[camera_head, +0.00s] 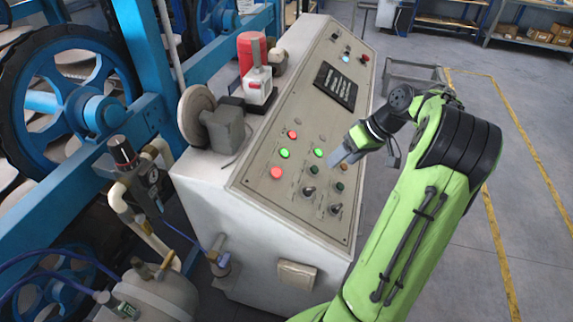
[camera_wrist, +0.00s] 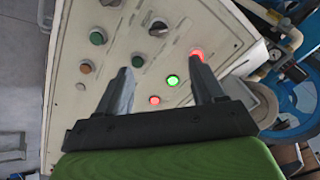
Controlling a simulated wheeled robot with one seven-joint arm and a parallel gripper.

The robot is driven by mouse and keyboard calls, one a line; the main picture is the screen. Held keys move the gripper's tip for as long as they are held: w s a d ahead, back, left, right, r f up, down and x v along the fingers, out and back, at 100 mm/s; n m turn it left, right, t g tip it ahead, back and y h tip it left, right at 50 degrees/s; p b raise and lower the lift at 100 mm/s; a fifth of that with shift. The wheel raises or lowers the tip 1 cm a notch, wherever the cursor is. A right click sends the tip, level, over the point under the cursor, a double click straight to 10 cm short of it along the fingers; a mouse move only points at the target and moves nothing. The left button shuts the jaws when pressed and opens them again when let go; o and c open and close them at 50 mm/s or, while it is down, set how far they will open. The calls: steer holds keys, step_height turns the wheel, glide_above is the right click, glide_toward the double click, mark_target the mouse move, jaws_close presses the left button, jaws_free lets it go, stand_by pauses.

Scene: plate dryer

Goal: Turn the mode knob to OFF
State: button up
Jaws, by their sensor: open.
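Two dark rotary knobs sit on the sloped control panel (camera_head: 262,160): one at the lower middle (camera_head: 308,191) and one nearer the right edge (camera_head: 335,209). Their labels are too small to read, so I cannot tell which is the mode knob or its setting. In the wrist view one knob (camera_wrist: 157,27) shows at the top middle, and the other (camera_wrist: 108,3) is partly cut off at the top edge. My gripper (camera_head: 345,156) hangs above the panel's right side, apart from both knobs. In the wrist view its two fingers (camera_wrist: 160,72) are spread and empty.
Lit red (camera_head: 276,173) and green (camera_head: 284,153) buttons lie close to the knobs. A dark display (camera_head: 336,86) sits farther up the panel. A red-and-white device (camera_head: 254,70) stands on the cabinet's left edge. Blue wheeled machinery (camera_head: 75,90) is at left; open floor lies right.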

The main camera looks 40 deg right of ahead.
steer(key=b, duration=0.3)
glide_toward(311, 188)
steer(key=x, duration=0.9)
steer(key=shift+r, duration=0.1)
steer(key=c, duration=1.1)
steer(key=shift+o, duration=0.2)
